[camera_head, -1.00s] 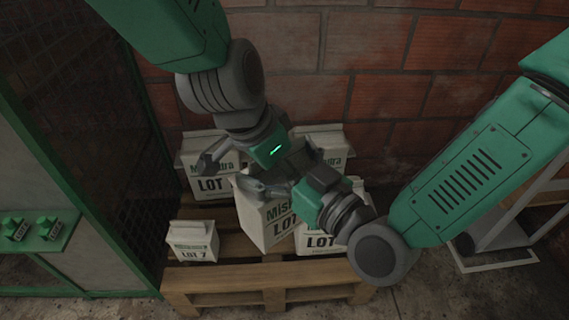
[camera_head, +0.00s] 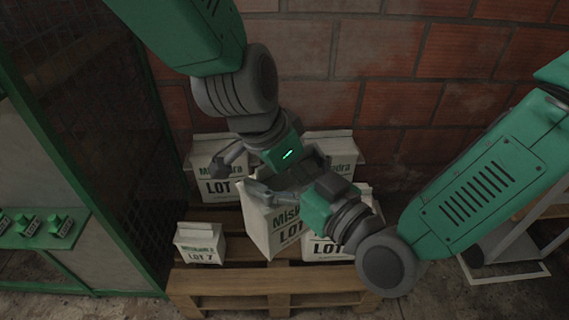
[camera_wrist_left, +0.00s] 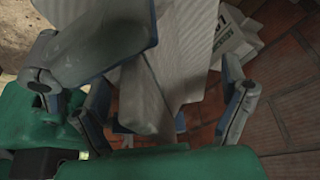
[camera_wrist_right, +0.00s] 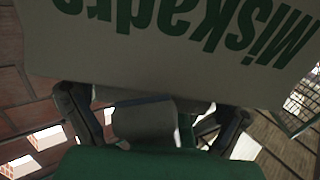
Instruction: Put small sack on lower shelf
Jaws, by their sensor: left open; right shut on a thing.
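The small white sack marked LOT 7 (camera_head: 200,243) stands upright on the front left of the wooden pallet (camera_head: 225,283). No gripper touches it. My right gripper (camera_head: 290,180) is shut on the top of a larger white Miskadra sack (camera_head: 272,228), which is tilted. That sack fills the top of the right wrist view (camera_wrist_right: 170,60). My left gripper (camera_head: 242,178) is open beside the top of this larger sack. In the left wrist view its fingers lie on both sides of a pale sack flap (camera_wrist_left: 150,100). I cannot tell whether they touch it. I cannot make out a lower shelf.
More large sacks stand on the pallet, one at the back left (camera_head: 215,170), one at the back right (camera_head: 335,148), one at the front right (camera_head: 325,250). A green-framed mesh cage (camera_head: 95,130) is on the left. A brick wall (camera_head: 390,75) closes the back. A cart (camera_head: 505,255) is at right.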

